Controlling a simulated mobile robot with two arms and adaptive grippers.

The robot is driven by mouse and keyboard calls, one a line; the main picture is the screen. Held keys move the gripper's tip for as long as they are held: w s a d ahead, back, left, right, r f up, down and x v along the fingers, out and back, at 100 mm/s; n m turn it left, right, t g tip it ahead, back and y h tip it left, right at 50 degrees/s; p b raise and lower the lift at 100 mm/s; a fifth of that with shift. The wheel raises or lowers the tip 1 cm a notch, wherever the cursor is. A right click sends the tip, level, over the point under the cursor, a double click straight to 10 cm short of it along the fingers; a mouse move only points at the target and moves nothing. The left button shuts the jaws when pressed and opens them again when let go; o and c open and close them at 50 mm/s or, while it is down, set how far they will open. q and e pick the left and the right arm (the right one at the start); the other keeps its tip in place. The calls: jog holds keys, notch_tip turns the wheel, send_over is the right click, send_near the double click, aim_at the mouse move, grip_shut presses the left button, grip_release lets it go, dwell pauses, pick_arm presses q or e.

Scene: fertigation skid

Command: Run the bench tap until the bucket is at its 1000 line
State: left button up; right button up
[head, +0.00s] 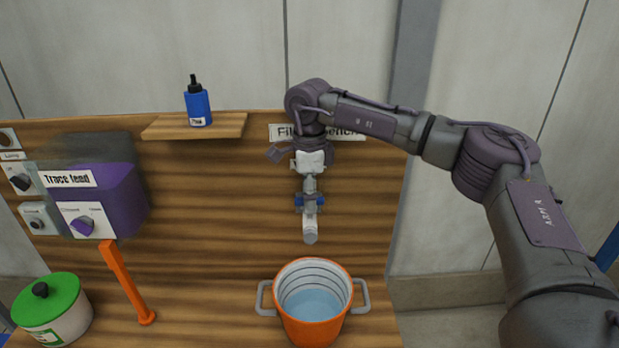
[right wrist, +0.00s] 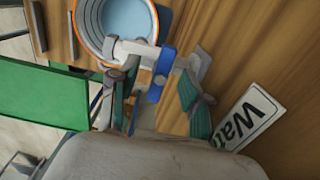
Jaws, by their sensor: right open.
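The bench tap (head: 310,222) sticks out from the wooden back panel. Its blue handle (head: 308,202) also shows in the right wrist view (right wrist: 160,75). The orange bucket (head: 312,328) stands upright below the spout and holds light blue water (head: 312,306). Several dark level rings show on its inner wall above the water; their numbers cannot be read. No stream shows under the spout. My right gripper (head: 305,160) is at the tap, open; in the right wrist view its fingers (right wrist: 158,100) are spread on both sides of the blue handle. My left gripper is not in view.
A purple Trace feed box (head: 122,200) with a knob is on the panel at left. An orange post (head: 126,284) and a green-lidded pot (head: 55,312) stand on the bench. A blue bottle (head: 198,104) stands on a shelf (head: 165,127). My arm partly covers a sign (head: 288,132).

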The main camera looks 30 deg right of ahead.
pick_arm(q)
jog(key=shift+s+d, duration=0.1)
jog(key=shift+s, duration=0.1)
pick_arm(e)
jog(key=shift+f, duration=0.2)
jog(key=shift+c, duration=0.3)
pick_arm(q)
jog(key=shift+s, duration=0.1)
pick_arm(e)
grip_shut()
